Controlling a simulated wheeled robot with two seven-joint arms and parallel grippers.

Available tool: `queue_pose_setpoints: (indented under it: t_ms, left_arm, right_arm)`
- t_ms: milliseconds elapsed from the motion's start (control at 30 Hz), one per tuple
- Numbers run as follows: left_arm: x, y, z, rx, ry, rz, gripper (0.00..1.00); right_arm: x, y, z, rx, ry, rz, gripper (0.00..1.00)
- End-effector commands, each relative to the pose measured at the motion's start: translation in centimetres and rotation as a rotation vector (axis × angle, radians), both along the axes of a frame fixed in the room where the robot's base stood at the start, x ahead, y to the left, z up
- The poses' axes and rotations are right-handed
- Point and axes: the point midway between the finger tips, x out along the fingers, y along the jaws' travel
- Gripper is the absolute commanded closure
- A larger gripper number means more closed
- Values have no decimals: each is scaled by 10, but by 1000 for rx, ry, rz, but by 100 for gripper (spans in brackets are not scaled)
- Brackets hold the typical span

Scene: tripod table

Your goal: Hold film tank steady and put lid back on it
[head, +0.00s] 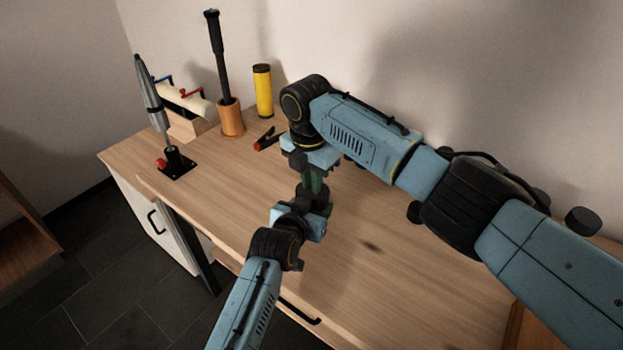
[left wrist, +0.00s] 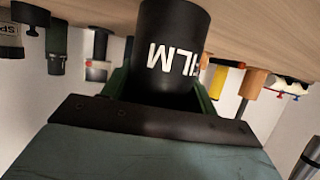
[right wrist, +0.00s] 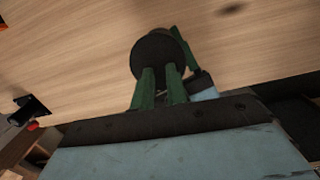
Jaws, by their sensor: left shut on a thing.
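The black film tank (left wrist: 172,45) with white lettering stands on the table in the left wrist view. My left gripper (head: 312,207) is shut around its side, a green finger on each side. My right gripper (head: 313,180) points down from above, directly over the tank. In the right wrist view its green fingers (right wrist: 160,75) are close together at a dark round lid (right wrist: 157,52), and they appear to grip its middle. The lid hides the tank's top there, so I cannot tell whether it is seated. In the head view the grippers hide most of the tank.
At the back left are a yellow cylinder (head: 263,92), a wooden holder (head: 232,118) with a black-handled tool, and a clamp (head: 265,139). A grey tool stands on a black base (head: 176,166). A black canister (head: 583,221) is at the right. The table's front is clear.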

Motion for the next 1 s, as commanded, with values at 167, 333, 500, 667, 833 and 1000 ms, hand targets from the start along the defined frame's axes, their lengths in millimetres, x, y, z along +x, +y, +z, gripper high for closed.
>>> queue_pose_setpoints:
  t_ms: [167,333,500,667,833,1000]
  left_arm:
    - [0,0,1,-1,-3,0,82]
    - [0,0,1,-1,-3,0,82]
    - [0,0,2,-1,-4,0,82]
    - [1,0,2,-2,-5,0,82]
    - [1,0,2,-2,-5,0,82]
    - [1,0,2,-1,-4,0,82]
  right_arm:
    - [0,0,0,0,0,0,85]
    - [0,0,-4,1,1,0,85]
    - [0,0,-6,0,0,0,85]
    - [0,-1,-5,-1,1,-1,85]
    - [0,1,8,1,-1,0,85]
    - [-1,1,30,1,-1,1,85]
